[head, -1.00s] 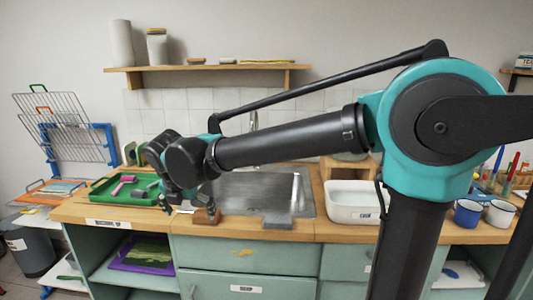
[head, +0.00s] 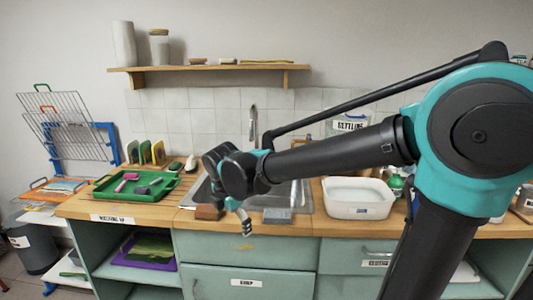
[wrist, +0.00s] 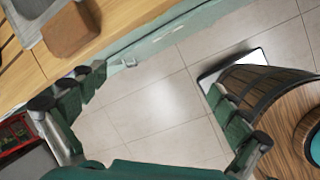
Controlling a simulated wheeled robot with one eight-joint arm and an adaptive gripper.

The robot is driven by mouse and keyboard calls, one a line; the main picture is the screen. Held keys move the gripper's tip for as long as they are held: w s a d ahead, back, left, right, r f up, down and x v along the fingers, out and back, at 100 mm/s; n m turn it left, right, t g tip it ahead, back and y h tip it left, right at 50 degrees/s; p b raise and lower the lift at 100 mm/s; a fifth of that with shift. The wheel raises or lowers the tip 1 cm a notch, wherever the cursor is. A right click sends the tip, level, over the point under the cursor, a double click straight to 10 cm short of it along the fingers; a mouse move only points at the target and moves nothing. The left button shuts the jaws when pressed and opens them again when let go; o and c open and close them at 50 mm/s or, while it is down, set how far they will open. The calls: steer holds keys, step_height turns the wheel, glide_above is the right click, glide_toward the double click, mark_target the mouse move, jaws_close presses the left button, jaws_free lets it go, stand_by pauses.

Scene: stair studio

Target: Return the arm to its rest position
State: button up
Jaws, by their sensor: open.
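My arm reaches across the head view from the right, with my gripper (head: 243,221) at its left end. The gripper hangs in front of the counter's front edge, before the sink. In the wrist view my gripper (wrist: 155,110) has its two fingers wide apart with nothing between them. Tiled floor shows behind the gap. In the head view the arm hides part of the sink and the tiles behind it.
A wooden counter (head: 150,215) carries a green tray (head: 110,187), a brown block (head: 208,212), a grey block (head: 277,215), a sink (head: 300,190) and a white basin (head: 358,208). A brown block (wrist: 70,30) also shows in the wrist view. A round wooden object (wrist: 280,130) is at right there.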

steer(key=s+d+f+m, duration=0.3)
steer(key=d+f+m, duration=0.2)
steer(key=d+m, duration=0.4)
steer(key=s+d+f+m, duration=0.4)
steer(key=d+f+m, duration=0.1)
steer(key=d+m, duration=0.4)
steer(key=s+d+f+m, duration=0.3)
steer(key=d+f+m, duration=0.2)
steer(key=d+m, duration=0.4)
steer(key=shift+s+d, duration=0.3)
steer(key=shift+d, duration=0.9)
steer(key=shift+c, duration=0.6)
